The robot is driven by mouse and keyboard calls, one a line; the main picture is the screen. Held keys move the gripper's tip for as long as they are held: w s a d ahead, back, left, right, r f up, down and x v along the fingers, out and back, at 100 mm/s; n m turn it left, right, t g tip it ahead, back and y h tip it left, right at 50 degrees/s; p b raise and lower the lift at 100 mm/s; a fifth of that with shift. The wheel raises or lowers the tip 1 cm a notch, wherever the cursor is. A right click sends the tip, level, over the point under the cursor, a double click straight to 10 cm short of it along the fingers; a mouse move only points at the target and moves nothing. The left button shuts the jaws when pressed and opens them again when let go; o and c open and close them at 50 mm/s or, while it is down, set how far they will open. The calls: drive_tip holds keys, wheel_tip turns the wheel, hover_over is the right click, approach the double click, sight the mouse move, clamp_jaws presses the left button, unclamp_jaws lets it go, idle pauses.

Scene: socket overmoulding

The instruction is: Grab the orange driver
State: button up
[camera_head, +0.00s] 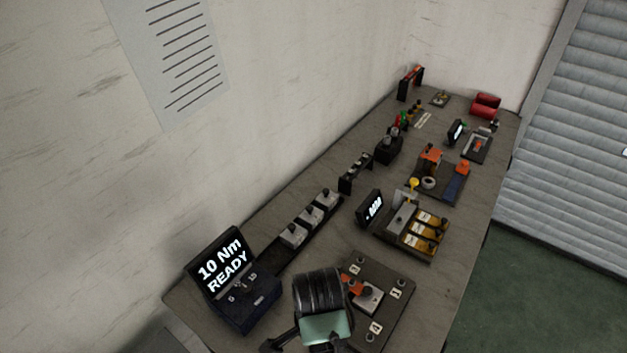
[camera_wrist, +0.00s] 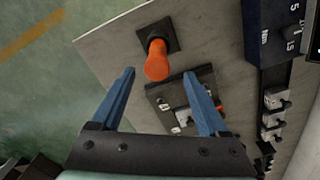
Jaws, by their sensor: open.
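The orange driver (camera_wrist: 157,62) stands in a dark square holder (camera_wrist: 152,34) near the bench's edge in the wrist view. Its rounded orange handle points toward the camera. My gripper (camera_wrist: 159,74) is open, its two blue fingers well apart. In the image, the handle lies between and slightly beyond the fingertips. I cannot tell the depth gap, but nothing is gripped. In the head view my wrist (camera_head: 319,292) is at the bench's near end, and I cannot make out the driver there.
A dark fixture plate (camera_head: 398,312) with numbered labels and an orange-and-grey part lies right of my wrist. A display box (camera_head: 235,280) reading "10 Nm READY" stands to the left. Grey blocks (camera_head: 312,216) and a yellow-part station (camera_head: 420,235) stand further along the bench.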

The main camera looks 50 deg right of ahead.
wheel_tip(320, 180, down, 5)
drive_tip(key=shift+r, duration=0.2)
drive_tip(key=shift+s+a+f+p, duration=0.15)
drive_tip(key=shift+f+p, duration=0.35)
drive_tip(key=shift+f, duration=0.85)
drive_tip(key=shift+a+f+p, duration=0.1)
drive_tip(key=shift+f+p, duration=0.35)
drive_tip(key=shift+f, duration=0.9)
clamp_jaws()
drive_tip(key=shift+r, duration=0.1)
